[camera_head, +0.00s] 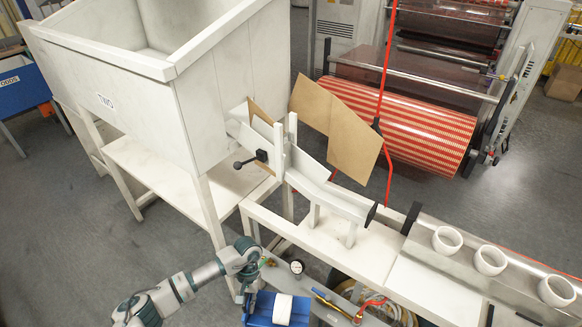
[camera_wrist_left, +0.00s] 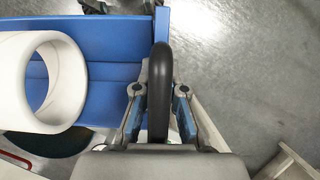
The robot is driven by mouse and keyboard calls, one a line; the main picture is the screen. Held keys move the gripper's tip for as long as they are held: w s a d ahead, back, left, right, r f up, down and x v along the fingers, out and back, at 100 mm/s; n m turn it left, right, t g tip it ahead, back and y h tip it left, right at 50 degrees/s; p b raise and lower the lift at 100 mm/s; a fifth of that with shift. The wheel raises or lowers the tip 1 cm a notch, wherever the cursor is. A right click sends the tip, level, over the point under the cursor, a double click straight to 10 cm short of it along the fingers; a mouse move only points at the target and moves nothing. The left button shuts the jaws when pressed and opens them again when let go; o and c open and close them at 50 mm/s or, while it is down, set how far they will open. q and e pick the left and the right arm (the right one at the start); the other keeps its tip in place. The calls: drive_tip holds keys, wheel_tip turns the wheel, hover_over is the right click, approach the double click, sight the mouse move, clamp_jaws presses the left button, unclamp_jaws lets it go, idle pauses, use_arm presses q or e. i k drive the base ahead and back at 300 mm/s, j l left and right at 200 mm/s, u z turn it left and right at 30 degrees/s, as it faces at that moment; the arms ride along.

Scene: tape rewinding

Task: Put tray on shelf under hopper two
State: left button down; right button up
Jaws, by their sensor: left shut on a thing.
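Hopper two (camera_head: 110,75) is the large white bin labelled TWO at the upper left in the head view. The white shelf (camera_head: 150,180) under it looks bare where it shows. The blue tray (camera_head: 262,312) is at the bottom edge, partly cut off, with a white tape core (camera_head: 282,308) on it. My left gripper (camera_head: 250,281) is beside the tray, to the right of and lower than the shelf. In the left wrist view, the left gripper (camera_wrist_left: 159,100) is shut on the black handle (camera_wrist_left: 160,75) of the blue tray (camera_wrist_left: 110,72). The core (camera_wrist_left: 75,75) lies at the left. My right gripper is not in view.
A hopper leg (camera_head: 212,215) stands between the tray and the shelf's front right. A white bench (camera_head: 320,240) with a chute runs to the right, carrying several white cores (camera_head: 447,240). A red-striped roll machine (camera_head: 415,125) stands behind. Grey floor is open at left.

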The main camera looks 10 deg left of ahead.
sight(195, 195)
drive_tip(key=i+j, duration=0.15)
drive_tip(key=j, duration=0.35)
drive_tip(key=i+j+z, duration=0.1)
drive_tip(key=j, duration=0.45)
drive_tip(key=i+j, duration=0.15)
drive_tip(key=j, duration=0.35)
drive_tip(key=i+j+z, duration=0.1)
drive_tip(key=j, duration=0.45)
drive_tip(key=i+j, duration=0.15)
drive_tip(key=j, duration=0.4)
